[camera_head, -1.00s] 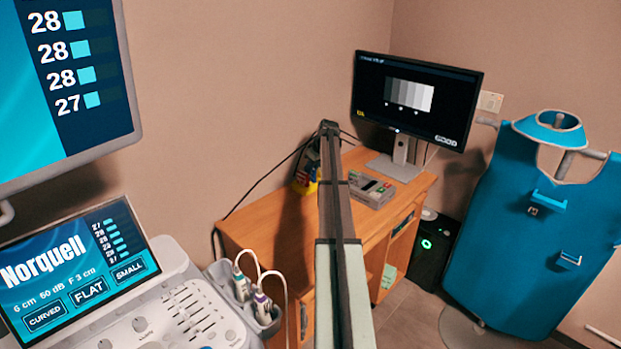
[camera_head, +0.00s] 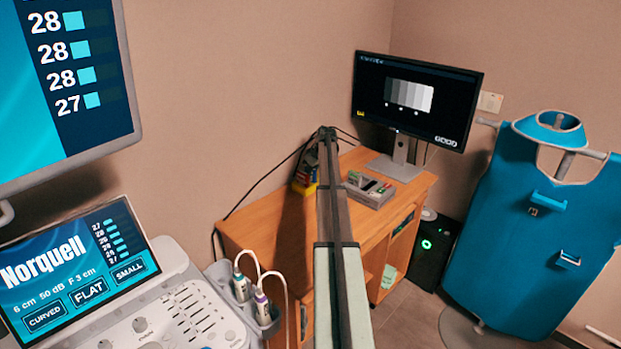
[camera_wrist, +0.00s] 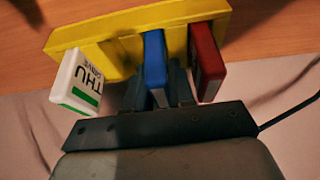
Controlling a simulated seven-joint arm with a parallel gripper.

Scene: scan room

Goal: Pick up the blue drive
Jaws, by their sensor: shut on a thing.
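The blue drive (camera_wrist: 154,52) stands in the middle of a yellow holder (camera_wrist: 115,30) in the wrist view. My gripper (camera_wrist: 160,86) is shut on the blue drive, one dark finger on each side. The drive's far end is against the holder; I cannot tell how deep it sits.
The holder is on a wooden desk (camera_head: 265,232) against the wall. An ultrasound console (camera_head: 185,318) is at the front left. A dark cable (camera_head: 262,184) runs along the wall.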

